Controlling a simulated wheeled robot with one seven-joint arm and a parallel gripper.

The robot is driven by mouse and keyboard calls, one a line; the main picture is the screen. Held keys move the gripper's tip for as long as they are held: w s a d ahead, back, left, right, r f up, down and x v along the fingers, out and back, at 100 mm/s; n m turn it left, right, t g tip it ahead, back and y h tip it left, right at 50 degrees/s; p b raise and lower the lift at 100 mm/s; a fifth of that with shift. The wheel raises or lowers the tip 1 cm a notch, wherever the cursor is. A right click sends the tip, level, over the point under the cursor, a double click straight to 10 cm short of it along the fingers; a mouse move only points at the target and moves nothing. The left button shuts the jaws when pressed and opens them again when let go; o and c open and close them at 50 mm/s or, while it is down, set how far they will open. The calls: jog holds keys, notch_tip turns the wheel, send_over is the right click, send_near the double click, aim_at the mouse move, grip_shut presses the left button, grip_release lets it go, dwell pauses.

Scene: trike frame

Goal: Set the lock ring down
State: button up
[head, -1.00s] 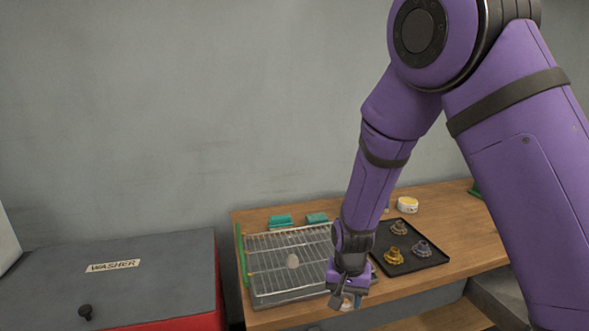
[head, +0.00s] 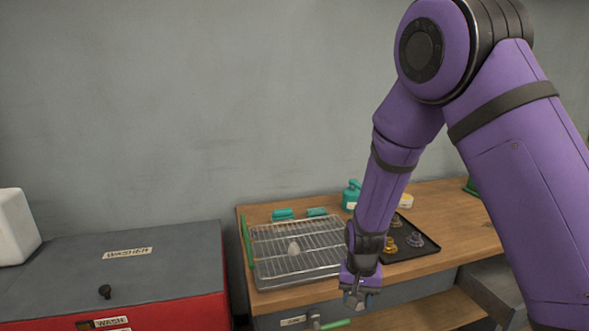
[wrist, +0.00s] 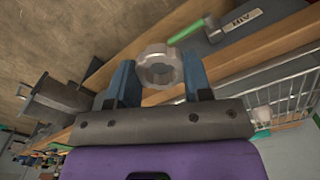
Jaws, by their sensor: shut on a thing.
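The lock ring (wrist: 158,68) is a pale silver ring with notches around its rim. In the wrist view it stands between the two blue fingers of my gripper (head: 357,296), which is shut on it. In the head view the ring itself is hard to make out. My gripper is near the front edge of the wooden bench (head: 455,210), just right of and in front of the wire rack's near corner. The ring touches nothing else that I can see.
The wire rack (head: 310,262) bears a pale oval thing (head: 294,248). A black tray (head: 420,249) holds gold and grey toothed parts. A teal can (head: 351,193) stands behind. A green-handled AIR fitting (head: 335,323) is below the bench front. The washer (head: 165,265) is at left.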

jog(key=w+d+f+n, duration=0.1)
jog(key=w+d+f, duration=0.1)
jog(key=d, duration=0.5)
jog(key=w+d+f+n, duration=0.1)
jog(key=w+d+f, duration=0.2)
jog(key=w+d, duration=0.2)
jog(key=shift+d+f, duration=0.35)
jog(key=shift+d, duration=1.25)
